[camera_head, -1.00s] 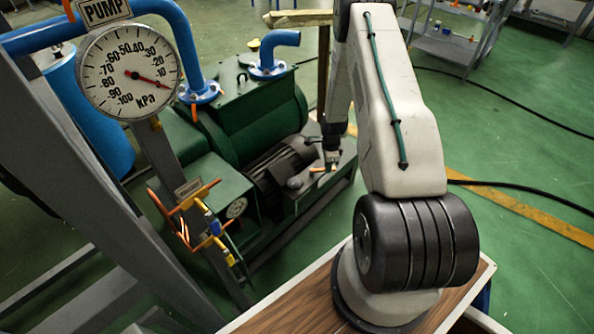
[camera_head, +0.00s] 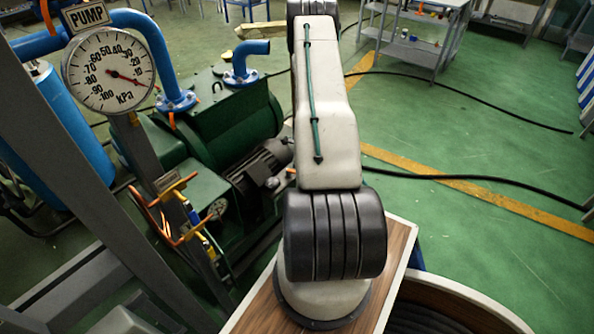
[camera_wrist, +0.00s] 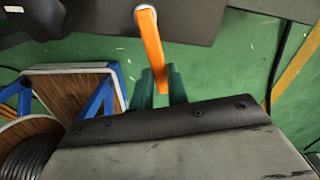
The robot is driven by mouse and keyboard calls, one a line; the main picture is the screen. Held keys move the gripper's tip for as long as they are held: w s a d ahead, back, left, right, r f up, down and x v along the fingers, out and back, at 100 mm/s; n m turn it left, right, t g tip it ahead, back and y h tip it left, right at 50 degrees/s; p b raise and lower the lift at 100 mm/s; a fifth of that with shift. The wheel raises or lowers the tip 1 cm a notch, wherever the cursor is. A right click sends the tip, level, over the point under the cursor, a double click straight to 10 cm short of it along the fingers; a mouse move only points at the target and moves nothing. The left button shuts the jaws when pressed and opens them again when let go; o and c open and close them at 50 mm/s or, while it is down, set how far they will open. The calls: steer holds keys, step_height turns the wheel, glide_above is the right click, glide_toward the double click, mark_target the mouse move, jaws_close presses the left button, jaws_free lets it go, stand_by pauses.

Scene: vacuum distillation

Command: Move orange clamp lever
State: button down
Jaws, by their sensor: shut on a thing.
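The orange clamp lever (camera_wrist: 153,48) runs down from a light round pivot at the top middle of the wrist view. My gripper (camera_wrist: 158,88) has its green fingers on either side of the lever's lower end and is shut on it. In the head view my arm hides my gripper, and the lever cannot be made out clearly there.
The green pump (camera_head: 222,125) with blue pipes stands left of my arm. A pressure gauge (camera_head: 108,70) labelled PUMP is on a post in front of it, above an orange-handled valve frame (camera_head: 175,215). Dark hoses cross the open green floor at right.

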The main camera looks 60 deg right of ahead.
steer(key=shift+s, duration=0.1)
steer(key=c, duration=1.4)
jaws_free()
steer(key=shift+o, duration=0.2)
step_height(320, 180, up, 8)
steer(key=shift+f, duration=0.1)
